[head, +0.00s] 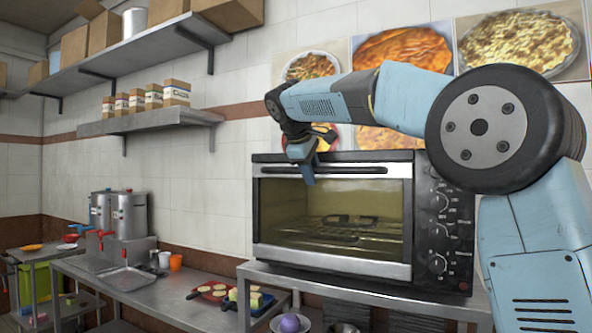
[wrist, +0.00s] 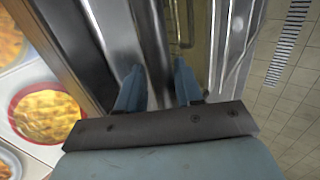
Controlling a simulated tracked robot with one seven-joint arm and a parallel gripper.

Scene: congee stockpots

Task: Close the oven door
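The oven (head: 440,230) stands on a metal table, with its control panel and knobs on the right. Its door (head: 335,262) has a metal frame and a yellowish glass window, with a rack visible inside. The door looks upright against the oven front; I cannot tell whether a narrow gap is left. Its bar handle (head: 355,170) runs along the top edge. My gripper (head: 306,172) points down at the left part of the handle. In the wrist view the two blue fingers (wrist: 158,82) are apart, over shiny metal parts of the oven. Whether they touch the handle is unclear.
A metal counter (head: 140,292) at left holds steel stockpots (head: 128,214), cups and a red tray (head: 212,291). Wall shelves (head: 150,120) carry boxes above. Food pictures (head: 520,42) hang behind the oven.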

